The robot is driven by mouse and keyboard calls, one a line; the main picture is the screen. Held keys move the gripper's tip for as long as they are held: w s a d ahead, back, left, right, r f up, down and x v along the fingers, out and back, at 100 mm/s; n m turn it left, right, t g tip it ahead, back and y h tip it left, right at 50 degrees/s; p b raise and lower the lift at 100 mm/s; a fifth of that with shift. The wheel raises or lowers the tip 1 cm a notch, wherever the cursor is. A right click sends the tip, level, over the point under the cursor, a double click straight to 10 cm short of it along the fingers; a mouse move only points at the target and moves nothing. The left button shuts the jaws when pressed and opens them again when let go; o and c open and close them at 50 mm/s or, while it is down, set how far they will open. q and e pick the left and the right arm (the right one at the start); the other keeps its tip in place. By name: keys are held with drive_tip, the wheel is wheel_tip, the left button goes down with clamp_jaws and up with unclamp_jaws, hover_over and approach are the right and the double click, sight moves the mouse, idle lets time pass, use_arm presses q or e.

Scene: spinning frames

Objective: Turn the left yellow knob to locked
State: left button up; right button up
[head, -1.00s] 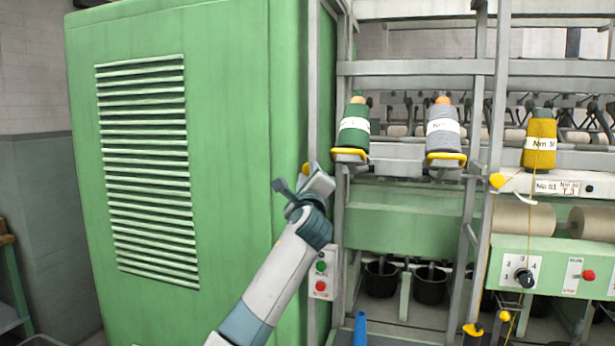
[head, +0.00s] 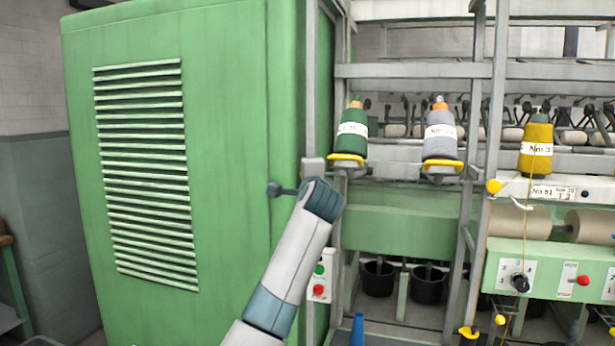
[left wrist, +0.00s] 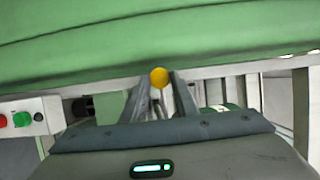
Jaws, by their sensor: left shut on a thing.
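The left yellow knob shows in the left wrist view as a small round yellow end (left wrist: 159,77) between the fingertips of my left gripper (left wrist: 159,92). The gripper is shut on it, with one finger on each side. In the head view the knob is hidden behind my left wrist, which is up against the grey post beside the green cabinet. I cannot read the knob's position or any mark around it. Another yellow knob (head: 494,186) sits farther right on the machine frame. My right gripper is not in view.
A large green cabinet (head: 230,120) stands close on the left. A green and red button box (head: 319,275) is just below my wrist. Green, grey and yellow yarn cones (head: 353,138) stand to the right. A dial panel (head: 518,275) is at lower right.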

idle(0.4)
use_arm(q)
drive_tip(key=o, duration=0.7)
drive_tip(key=shift+o, duration=0.2)
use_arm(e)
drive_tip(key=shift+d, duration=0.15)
